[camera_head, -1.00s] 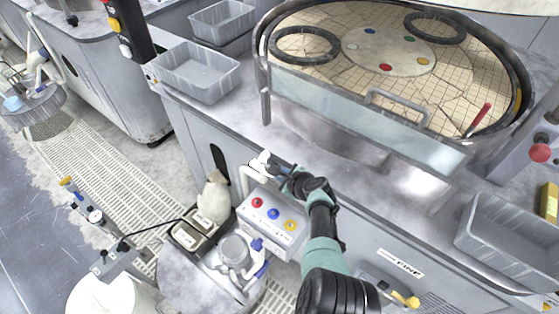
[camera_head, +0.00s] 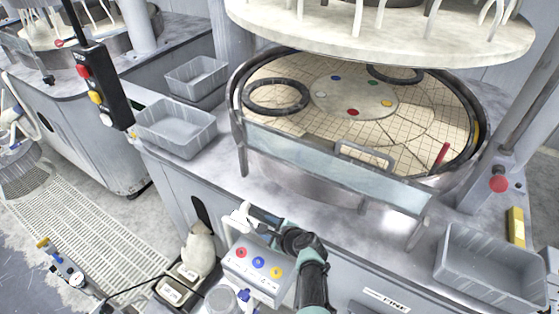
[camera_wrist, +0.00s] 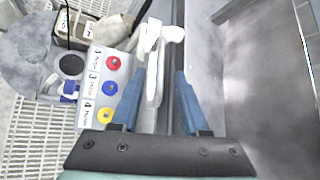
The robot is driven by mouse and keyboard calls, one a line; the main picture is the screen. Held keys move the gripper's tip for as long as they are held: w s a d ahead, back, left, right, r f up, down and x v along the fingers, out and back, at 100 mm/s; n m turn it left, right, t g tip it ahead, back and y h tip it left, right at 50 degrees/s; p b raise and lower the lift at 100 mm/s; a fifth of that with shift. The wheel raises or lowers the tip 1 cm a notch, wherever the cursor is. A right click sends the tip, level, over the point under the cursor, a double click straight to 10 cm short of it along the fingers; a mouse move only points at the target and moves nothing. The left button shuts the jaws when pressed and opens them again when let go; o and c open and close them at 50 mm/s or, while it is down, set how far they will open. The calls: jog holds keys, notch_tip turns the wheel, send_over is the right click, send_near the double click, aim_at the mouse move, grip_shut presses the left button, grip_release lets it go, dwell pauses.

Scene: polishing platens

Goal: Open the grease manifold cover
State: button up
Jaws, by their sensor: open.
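My gripper (camera_wrist: 160,76) shows in the wrist view with its two blue fingers apart. A white bent fitting (camera_wrist: 153,62) lies between and just beyond the fingertips; I cannot tell whether they touch it. In the head view my gripper (camera_head: 266,219) is beside this white fitting (camera_head: 240,215), against the front of the grey cabinet. A light grey box (camera_head: 253,262) with red, blue and yellow round parts is just below; in the wrist view the box (camera_wrist: 98,100) carries numbered labels, left of the fingers. No part is clearly identifiable as the grease manifold cover.
The cabinet top (camera_head: 215,177) is above my gripper, carrying the round polishing platen (camera_head: 310,121) behind a clear guard (camera_head: 320,168). Grey bins (camera_head: 176,128) stand at left, another (camera_head: 490,268) at right. A pale sack-like object (camera_head: 197,250) is left of the box.

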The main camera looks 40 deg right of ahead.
jog(key=p+v, duration=0.3)
jog(key=v, duration=0.5)
jog(key=shift+s+r, duration=0.25)
jog(key=shift+s, duration=0.05)
dwell(0.3)
